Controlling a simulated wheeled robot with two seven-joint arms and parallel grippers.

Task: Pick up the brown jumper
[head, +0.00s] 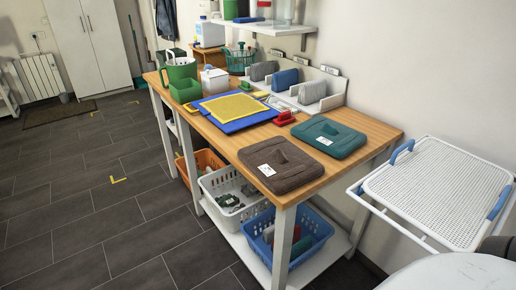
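The brown jumper (290,176) lies folded flat on the near end of the wooden table (362,121), close to its front left edge. It has a white label on top. A folded teal garment (328,139) with a white label lies to its right, with a narrow gap between them. Neither of my grippers is in view.
Blue and yellow cloths (234,107) and red-handled brushes (285,118) lie beyond the jumper. A white rack (310,98) holds folded grey and blue cloths against the wall. Baskets, including a blue one (318,228), stand on the lower shelf. A white mesh drying rack (432,190) is at right. The tiled floor (110,215) at left is clear.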

